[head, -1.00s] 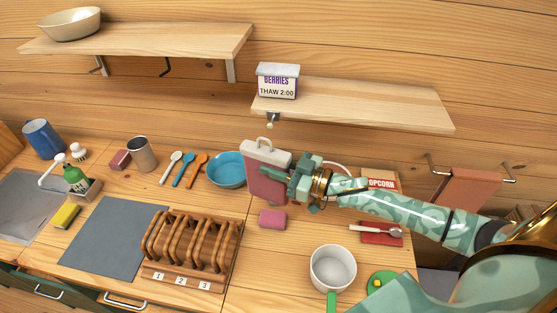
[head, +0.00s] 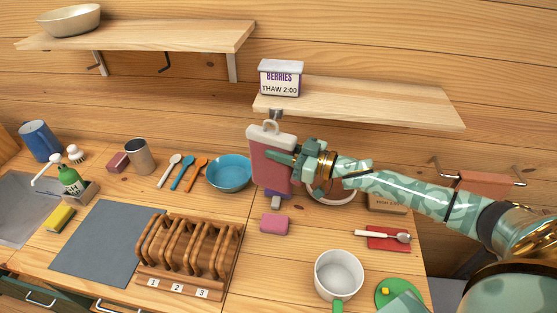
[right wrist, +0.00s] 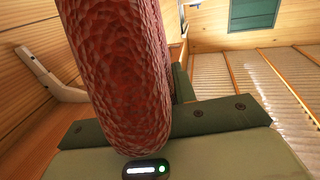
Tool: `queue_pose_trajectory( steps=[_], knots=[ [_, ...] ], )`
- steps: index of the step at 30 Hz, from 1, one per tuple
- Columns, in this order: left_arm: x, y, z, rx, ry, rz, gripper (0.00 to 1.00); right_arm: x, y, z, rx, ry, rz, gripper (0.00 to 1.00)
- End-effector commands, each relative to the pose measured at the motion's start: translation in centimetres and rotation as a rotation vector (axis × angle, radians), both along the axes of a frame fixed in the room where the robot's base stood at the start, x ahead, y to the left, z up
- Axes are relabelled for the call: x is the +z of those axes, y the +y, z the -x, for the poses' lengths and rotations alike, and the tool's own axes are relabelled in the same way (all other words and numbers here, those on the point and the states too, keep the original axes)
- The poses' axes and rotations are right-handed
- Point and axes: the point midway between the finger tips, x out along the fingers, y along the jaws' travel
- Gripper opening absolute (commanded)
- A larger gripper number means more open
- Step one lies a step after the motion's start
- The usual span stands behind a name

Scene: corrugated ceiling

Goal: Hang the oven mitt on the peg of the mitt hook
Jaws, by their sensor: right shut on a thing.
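The oven mitt (head: 270,165) is dull red with a pale cuff and a pale loop at its top. It hangs upright above the counter. My right gripper (head: 296,161) is shut on its right side. A small grey metal piece (head: 276,114), which looks like the mitt hook, sits at the front edge of the right shelf. The loop shows just below it and overlaps its lower end; I cannot tell whether the peg is through the loop. In the right wrist view the mitt's red textured body (right wrist: 115,70) fills the middle. My left gripper is not in view.
The right shelf (head: 390,108) carries a berries box (head: 281,78). Below are a blue bowl (head: 229,172), a pink sponge (head: 274,223), a wooden rack (head: 190,255) and a white pot (head: 338,275). A towel rail (head: 485,182) is on the wall at right.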

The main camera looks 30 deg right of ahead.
Motion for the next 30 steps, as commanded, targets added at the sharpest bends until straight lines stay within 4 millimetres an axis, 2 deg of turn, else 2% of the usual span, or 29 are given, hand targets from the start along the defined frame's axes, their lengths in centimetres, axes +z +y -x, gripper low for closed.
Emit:
queue_pose_trajectory(
  steps=[12,20,30],
  knots=[
    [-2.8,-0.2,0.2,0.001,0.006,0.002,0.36,-0.5,-1.9,-2.4,-0.002,-0.001,0.001,0.03],
    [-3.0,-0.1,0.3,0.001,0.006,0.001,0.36,-0.9,-2.5,-3.3,-0.001,0.0,-0.001,0.03],
    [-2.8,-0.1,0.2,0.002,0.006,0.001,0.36,-1.1,-2.6,-3.4,-0.001,0.001,-0.001,0.03]
  ],
)
